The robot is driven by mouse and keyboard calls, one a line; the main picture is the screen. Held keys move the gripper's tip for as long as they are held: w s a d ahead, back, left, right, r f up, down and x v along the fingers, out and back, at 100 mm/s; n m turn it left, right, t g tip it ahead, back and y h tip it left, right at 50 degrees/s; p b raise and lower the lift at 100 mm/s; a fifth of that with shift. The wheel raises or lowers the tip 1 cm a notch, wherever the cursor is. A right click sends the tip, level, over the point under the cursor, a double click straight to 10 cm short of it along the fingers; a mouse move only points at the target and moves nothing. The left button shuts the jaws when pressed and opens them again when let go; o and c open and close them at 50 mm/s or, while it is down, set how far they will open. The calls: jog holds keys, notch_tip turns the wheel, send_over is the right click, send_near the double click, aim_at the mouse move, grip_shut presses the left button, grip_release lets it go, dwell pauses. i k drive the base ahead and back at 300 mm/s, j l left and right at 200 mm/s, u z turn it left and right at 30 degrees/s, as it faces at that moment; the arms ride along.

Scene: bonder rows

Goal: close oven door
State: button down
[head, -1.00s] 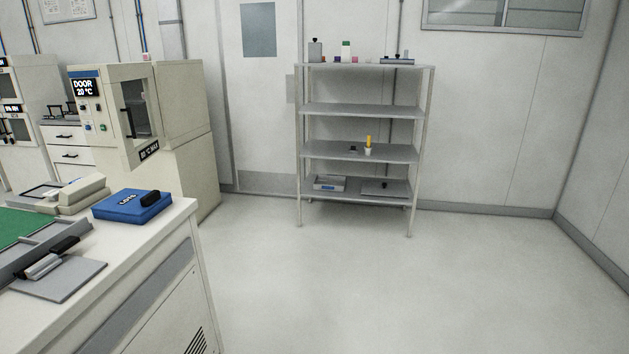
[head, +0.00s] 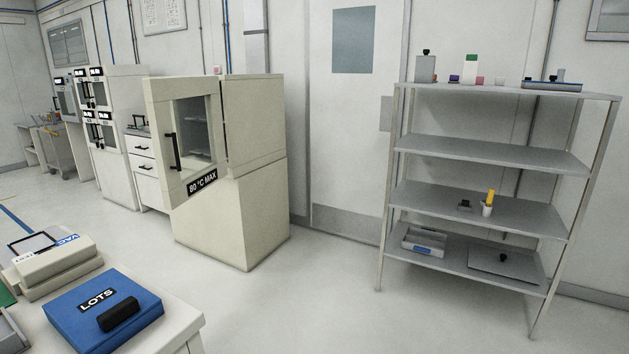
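The oven (head: 253,125) is a cream cabinet on a cream base, left of the middle in the head view. Its door (head: 155,130) stands swung open toward me and to the left, with a window, a black vertical handle (head: 173,151) and an "80 °C MAX" label along the bottom. A shelf shows through the door window. The open door hides the oven's front panel. My gripper is not in view.
A bench (head: 188,325) with a blue "LOTS" box (head: 104,311) and a cream device (head: 58,262) fills the lower left. A metal shelf rack (head: 485,153) stands at the right. The floor (head: 290,310) between bench, oven and rack is clear.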

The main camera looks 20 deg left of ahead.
aim_at(159, 92)
jog(key=i+u, duration=0.1)
jog(key=i, duration=0.85)
jog(key=i+u, duration=0.15)
jog(key=i, duration=0.75)
